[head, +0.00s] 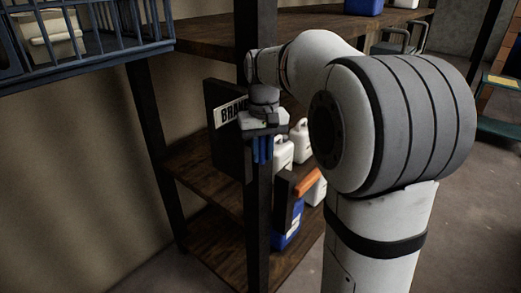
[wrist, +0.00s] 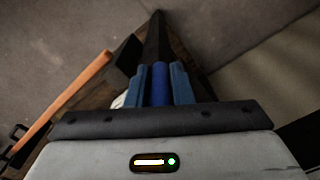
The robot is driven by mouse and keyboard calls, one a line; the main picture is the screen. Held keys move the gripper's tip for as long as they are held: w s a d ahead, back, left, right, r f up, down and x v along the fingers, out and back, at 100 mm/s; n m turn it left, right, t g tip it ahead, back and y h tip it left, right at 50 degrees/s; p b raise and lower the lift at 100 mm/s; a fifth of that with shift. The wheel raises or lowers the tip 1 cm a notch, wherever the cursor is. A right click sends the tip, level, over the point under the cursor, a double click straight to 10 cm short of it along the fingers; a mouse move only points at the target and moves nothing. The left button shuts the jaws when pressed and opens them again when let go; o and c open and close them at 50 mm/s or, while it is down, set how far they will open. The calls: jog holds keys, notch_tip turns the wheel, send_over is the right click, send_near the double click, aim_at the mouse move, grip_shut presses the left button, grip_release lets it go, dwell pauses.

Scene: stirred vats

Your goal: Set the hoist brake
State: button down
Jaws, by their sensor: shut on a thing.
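A dark upright panel with a white sign (head: 231,112) stands at the rack; the sign's visible letters read "BRAK", and my gripper covers its right end. My gripper (head: 262,150) points down just right of the sign, in front of the rack's dark post. In the wrist view its two blue fingers (wrist: 158,84) are closed around a blue handle (wrist: 159,80), which lies between them. The handle's lower end and how it joins the panel are hidden.
An orange bar (head: 307,182) on a dark mount sticks out right of my gripper, and also crosses the wrist view's left (wrist: 65,100). White and blue jugs (head: 283,153) stand on the rack behind. A blue wire basket (head: 95,58) with a pale container hangs upper left.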

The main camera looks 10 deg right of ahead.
jog(key=shift+s+f, duration=0.1)
jog(key=shift+f, duration=0.15)
jog(key=c, duration=1.3)
grip_release()
jog(key=shift+r, duration=0.15)
notch_tip(320, 180, up, 8)
jog(key=shift+f, duration=0.1)
jog(key=s+f+t, duration=0.1)
jog(key=s+f, duration=0.6)
jog(key=s, duration=0.3)
jog(key=s+f+t, duration=0.2)
jog(key=s+f, duration=0.5)
jog(key=s, duration=0.3)
jog(key=shift+s+a+f, duration=0.2)
jog(key=shift+s+f, duration=0.15)
